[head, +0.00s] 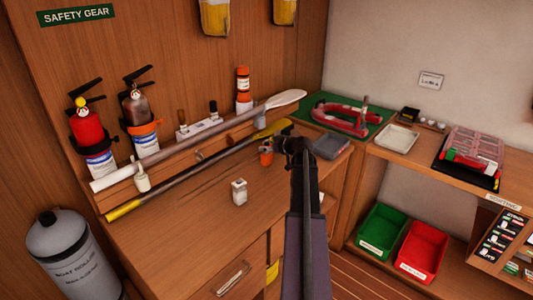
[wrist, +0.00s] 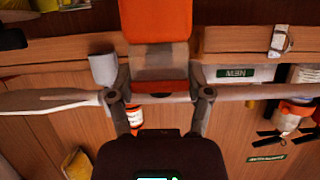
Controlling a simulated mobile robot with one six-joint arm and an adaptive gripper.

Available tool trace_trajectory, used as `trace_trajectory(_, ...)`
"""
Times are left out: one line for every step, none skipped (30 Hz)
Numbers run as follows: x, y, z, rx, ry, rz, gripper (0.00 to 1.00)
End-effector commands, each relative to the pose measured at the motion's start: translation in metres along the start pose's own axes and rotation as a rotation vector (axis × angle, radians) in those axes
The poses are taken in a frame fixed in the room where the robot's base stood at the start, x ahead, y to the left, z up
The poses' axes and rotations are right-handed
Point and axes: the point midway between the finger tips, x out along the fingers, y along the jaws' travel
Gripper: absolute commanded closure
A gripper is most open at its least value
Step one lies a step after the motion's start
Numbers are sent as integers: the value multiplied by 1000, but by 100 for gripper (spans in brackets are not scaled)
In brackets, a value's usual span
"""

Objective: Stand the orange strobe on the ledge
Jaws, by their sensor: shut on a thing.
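The orange strobe (wrist: 155,20) is held between the fingers of my gripper (wrist: 160,98); the wrist view shows its orange body and a clear greyish section at the fingers. In the head view the strobe (head: 266,157) is at the left of my gripper (head: 281,145), over the wooden counter; its contact with the counter cannot be told. My gripper is shut on it and partly hidden by my arm. The wooden ledge (head: 196,158) runs along the back wall behind the counter.
A pale paddle (head: 170,150) and a yellow-tipped pole (head: 190,177) lie along the ledge front. Fire extinguishers (head: 92,140) and an orange-and-white canister (head: 243,85) stand behind. A small white block (head: 239,191) stands on the counter; the counter's front is mostly clear.

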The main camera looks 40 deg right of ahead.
Motion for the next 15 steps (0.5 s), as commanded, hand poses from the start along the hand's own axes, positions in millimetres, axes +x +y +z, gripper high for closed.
trace_trajectory(0,0,0,0,0,0,88)
trace_trajectory(0,0,0,0,0,0,88)
trace_trajectory(0,0,0,0,0,0,88)
trace_trajectory(0,0,0,0,0,0,88)
trace_trajectory(0,0,0,0,0,0,88)
trace_trajectory(0,0,0,0,0,0,88)
trace_trajectory(0,0,0,0,0,0,88)
trace_trajectory(1,1,0,0,0,0,88)
trace_trajectory(3,2,-1,0,0,0,88)
trace_trajectory(4,4,-1,0,0,0,88)
trace_trajectory(7,5,-2,0,0,0,88)
trace_trajectory(10,8,-3,0,0,0,88)
trace_trajectory(13,10,-3,0,0,0,88)
trace_trajectory(13,8,1,0,0,0,88)
trace_trajectory(14,8,6,0,0,0,88)
